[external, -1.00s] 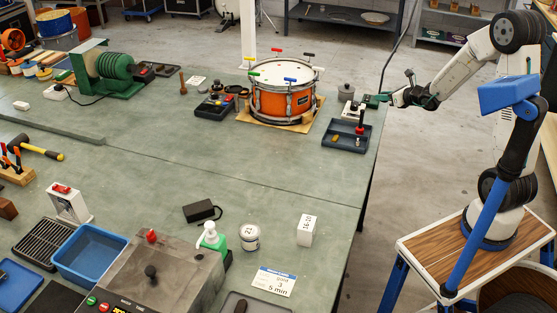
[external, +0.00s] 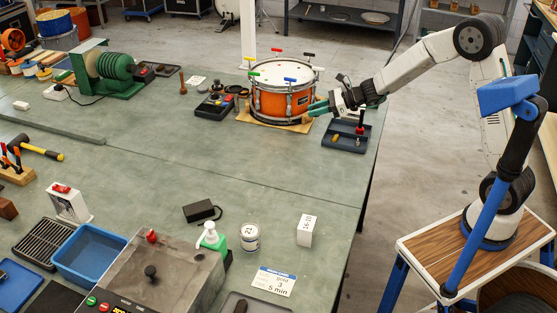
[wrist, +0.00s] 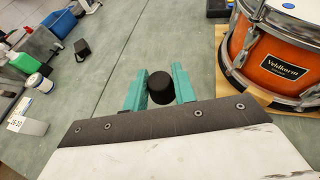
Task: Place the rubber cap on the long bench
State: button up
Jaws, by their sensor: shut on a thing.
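The black rubber cap (wrist: 160,86) sits between the green fingers of my gripper (wrist: 158,90) in the wrist view, with a finger on each side. My gripper (external: 318,107) is shut on it and is held over the far right part of the long bench (external: 160,155), close to the drum's right side. I cannot make out the cap in the external view. In the wrist view, grey-green bench top (wrist: 115,50) shows beyond the fingers.
An orange snare drum (external: 282,100) stands on a wooden board left of my gripper. Nearer are a white box (external: 307,230), a jar (external: 250,237) and a black block (external: 200,211). The bench middle is clear.

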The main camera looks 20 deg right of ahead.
jog(key=shift+n+g, duration=0.5)
jog(key=shift+g, duration=0.2)
jog(key=a+f, duration=0.1)
jog(key=f, duration=0.2)
jog(key=a+f, duration=0.1)
jog(key=f, duration=0.2)
jog(key=s+a+f, duration=0.1)
jog(key=f, duration=0.3)
jog(key=shift+a, duration=0.3)
send_over(276, 137)
jog(key=shift+s+f, duration=0.1)
jog(key=shift+f, duration=0.75)
jog(key=shift+a+f, duration=0.1)
jog(key=shift+f, duration=1.65)
jog(key=shift+f, duration=0.2)
jog(key=o, duration=1)
